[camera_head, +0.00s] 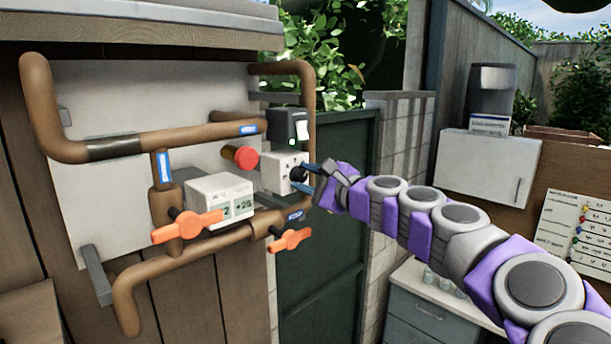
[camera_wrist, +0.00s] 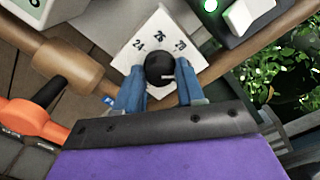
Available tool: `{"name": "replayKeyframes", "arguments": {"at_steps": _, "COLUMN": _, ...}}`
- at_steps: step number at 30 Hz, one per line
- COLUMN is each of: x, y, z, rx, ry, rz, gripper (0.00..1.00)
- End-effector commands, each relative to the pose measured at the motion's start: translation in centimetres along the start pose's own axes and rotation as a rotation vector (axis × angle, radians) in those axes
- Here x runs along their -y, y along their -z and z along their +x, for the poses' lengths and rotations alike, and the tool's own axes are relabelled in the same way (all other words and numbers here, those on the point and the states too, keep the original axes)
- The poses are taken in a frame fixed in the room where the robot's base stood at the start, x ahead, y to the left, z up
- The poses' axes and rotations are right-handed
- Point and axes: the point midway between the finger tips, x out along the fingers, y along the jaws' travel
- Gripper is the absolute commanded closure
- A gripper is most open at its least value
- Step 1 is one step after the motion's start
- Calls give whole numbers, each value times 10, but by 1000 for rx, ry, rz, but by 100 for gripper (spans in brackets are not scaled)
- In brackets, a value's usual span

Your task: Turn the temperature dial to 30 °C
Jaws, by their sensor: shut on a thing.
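The temperature dial is a round black knob (camera_wrist: 160,68) on a white square plate (camera_wrist: 137,47) in the wrist view. No 30 can be made out. My gripper (camera_wrist: 161,80) is shut on the black knob, with one blue finger on each side. In the head view the knob (camera_head: 298,174) sits on the white box (camera_head: 277,171), and my gripper (camera_head: 309,177) reaches it from the right.
Brown pipes (camera_head: 192,137) surround the dial box. Orange valve handles (camera_head: 187,226), a red knob (camera_head: 241,158), a display box showing about +26 (camera_head: 221,188) and a black switch box with a green light (camera_head: 287,125) are close by. Open space lies to the right.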

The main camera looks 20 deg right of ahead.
Motion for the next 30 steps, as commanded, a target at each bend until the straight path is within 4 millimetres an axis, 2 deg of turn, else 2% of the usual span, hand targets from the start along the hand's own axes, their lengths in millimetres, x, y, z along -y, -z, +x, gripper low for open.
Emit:
{"name": "replayKeyframes", "arguments": {"at_steps": 12, "x": -6, "y": 2, "z": 2, "rx": -3, "ry": -10, "rz": 175, "gripper": 92}}
{"name": "replayKeyframes", "arguments": {"at_steps": 28, "x": -6, "y": 2, "z": 2, "rx": -2, "ry": -10, "rz": 197, "gripper": 93}}
{"name": "replayKeyframes", "arguments": {"at_steps": 29, "x": -6, "y": 2, "z": 2, "rx": -2, "ry": -10, "rz": 196, "gripper": 60}}
{"name": "replayKeyframes", "arguments": {"at_steps": 30, "x": -6, "y": 2, "z": 2, "rx": -2, "ry": -10, "rz": 196, "gripper": 57}}
